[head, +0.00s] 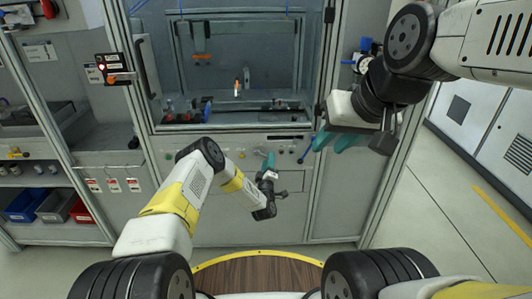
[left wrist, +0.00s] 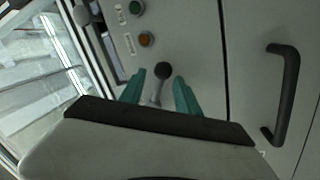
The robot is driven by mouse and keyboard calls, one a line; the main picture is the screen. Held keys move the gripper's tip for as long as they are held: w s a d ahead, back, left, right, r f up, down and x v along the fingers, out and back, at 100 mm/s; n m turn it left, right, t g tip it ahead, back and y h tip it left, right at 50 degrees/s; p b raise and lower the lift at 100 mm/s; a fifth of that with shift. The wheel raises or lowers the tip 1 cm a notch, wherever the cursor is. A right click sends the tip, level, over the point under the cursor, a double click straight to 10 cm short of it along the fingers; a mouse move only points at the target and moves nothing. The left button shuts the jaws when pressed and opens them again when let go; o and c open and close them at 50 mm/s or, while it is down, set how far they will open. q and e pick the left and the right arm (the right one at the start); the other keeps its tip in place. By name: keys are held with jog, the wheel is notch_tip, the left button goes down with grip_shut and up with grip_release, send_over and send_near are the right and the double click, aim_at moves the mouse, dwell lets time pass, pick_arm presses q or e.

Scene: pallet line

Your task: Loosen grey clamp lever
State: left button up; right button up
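In the left wrist view a grey lever with a dark ball knob (left wrist: 162,70) stands out from the grey panel. My left gripper (left wrist: 160,92) is open, with one teal finger on each side of the lever's grey shaft; gaps show, and I see no firm contact. The foot of the lever is hidden by the gripper body. In the head view my left gripper (head: 269,160) is at the front panel below the window, and I cannot make out the lever there. My right gripper (head: 336,141) is at the right of the cabinet, its teal fingers apart and nothing seen between them.
A green button (left wrist: 136,8) and an orange button (left wrist: 146,39) are close by the lever. A black door handle (left wrist: 287,95) is to the right. Shelves with bins (head: 53,206) stand at the left.

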pick_arm(q)
jog(key=shift+a, duration=0.1)
jog(key=s+f, duration=0.1)
jog(key=s, duration=0.6)
jog(key=shift+s+a+f, duration=0.2)
jog(key=shift+s+a, duration=0.1)
jog(key=shift+s, duration=0.05)
